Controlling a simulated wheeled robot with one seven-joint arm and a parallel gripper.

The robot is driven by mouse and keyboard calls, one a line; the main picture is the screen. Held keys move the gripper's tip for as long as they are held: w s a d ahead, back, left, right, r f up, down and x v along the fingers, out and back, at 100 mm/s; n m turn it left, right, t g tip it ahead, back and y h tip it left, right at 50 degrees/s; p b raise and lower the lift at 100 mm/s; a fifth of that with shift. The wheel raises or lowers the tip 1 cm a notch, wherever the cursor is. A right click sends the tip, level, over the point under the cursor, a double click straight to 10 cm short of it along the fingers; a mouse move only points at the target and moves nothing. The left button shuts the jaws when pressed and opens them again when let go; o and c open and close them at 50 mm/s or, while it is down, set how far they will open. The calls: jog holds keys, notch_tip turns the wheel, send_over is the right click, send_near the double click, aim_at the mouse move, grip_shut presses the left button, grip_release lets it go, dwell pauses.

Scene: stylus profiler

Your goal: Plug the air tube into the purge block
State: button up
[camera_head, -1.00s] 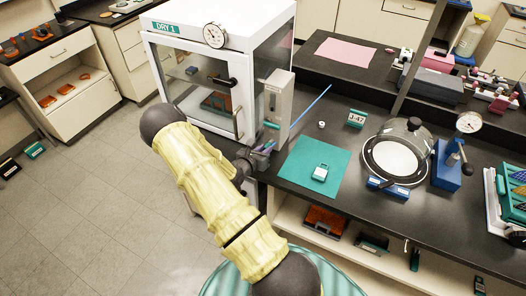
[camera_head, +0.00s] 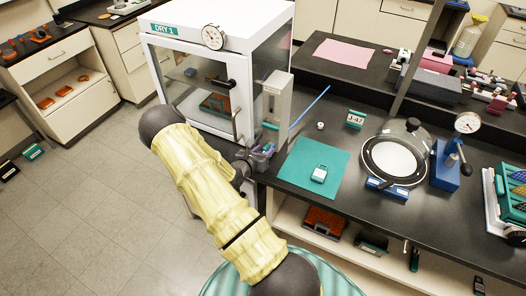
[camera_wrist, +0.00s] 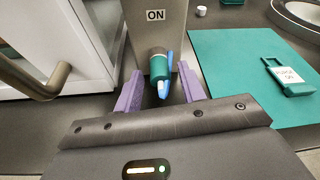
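The purge block appears to be the upright beige box (camera_head: 277,98) at the right front of the dry cabinet; in the wrist view its face (camera_wrist: 155,35) reads "ON". A teal cylindrical fitting (camera_wrist: 159,68) sits low in front of this face. The blue air tube (camera_head: 311,106) slants up to the right beside the block; a blue piece (camera_wrist: 163,90) also shows at the fitting. My gripper (camera_head: 264,151) is low in front of the block. Its purple fingers (camera_wrist: 160,92) stand apart on either side of the fitting, with gaps visible. Whether the tube is seated is unclear.
The dry cabinet (camera_head: 190,54) stands left, with its door handle (camera_wrist: 45,82) close to my gripper. A teal mat (camera_head: 302,181) with a small tagged device (camera_head: 319,174) lies right. A round glass-covered chamber (camera_head: 393,160) and a blue gauge stand (camera_head: 446,168) are farther right.

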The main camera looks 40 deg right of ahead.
jog(key=shift+s+a+p, duration=0.15)
jog(key=shift+s+a, duration=0.3)
jog(key=shift+a, duration=0.65)
jog(key=shift+s+a+p, duration=0.15)
jog(key=shift+s+a, duration=0.35)
jog(key=shift+a, duration=0.6)
jog(key=shift+s+a+p, duration=0.15)
jog(key=shift+s+a, duration=0.3)
jog(key=shift+a, duration=0.65)
jog(key=shift+a, duration=0.1)
jog(key=b+v, duration=0.4)
jog(key=v, duration=1.3)
jog(key=shift+s, duration=0.15)
